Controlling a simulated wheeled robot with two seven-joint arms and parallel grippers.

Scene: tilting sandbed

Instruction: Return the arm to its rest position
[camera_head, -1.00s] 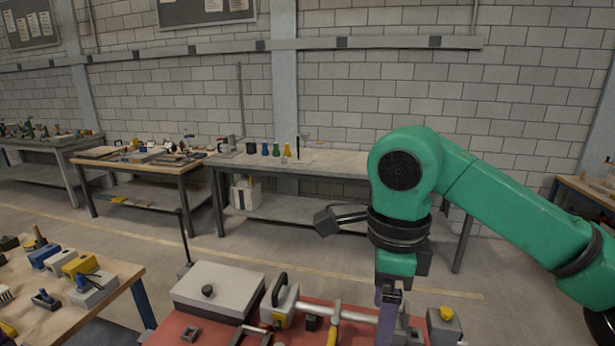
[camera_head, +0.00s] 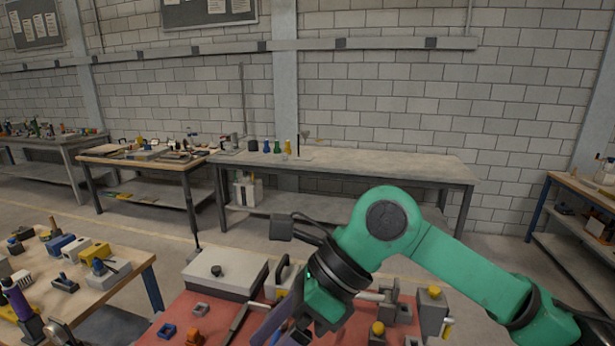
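My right arm comes in from the right, green with black joint bands. Its elbow stands over the red-topped bench (camera_head: 176,313) in front of me. My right gripper (camera_head: 272,328) hangs low at the bottom of the view, over the bench top. Its fingertips are not clearly seen, so I cannot tell whether it is open or shut or holds anything. My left gripper is not in view.
A white box with a dark knob (camera_head: 228,272) sits at the bench's back left. Metal fittings (camera_head: 432,310) stand at its right. A wooden table (camera_head: 110,285) with small tools is at left. Back tables (camera_head: 400,165) line the wall.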

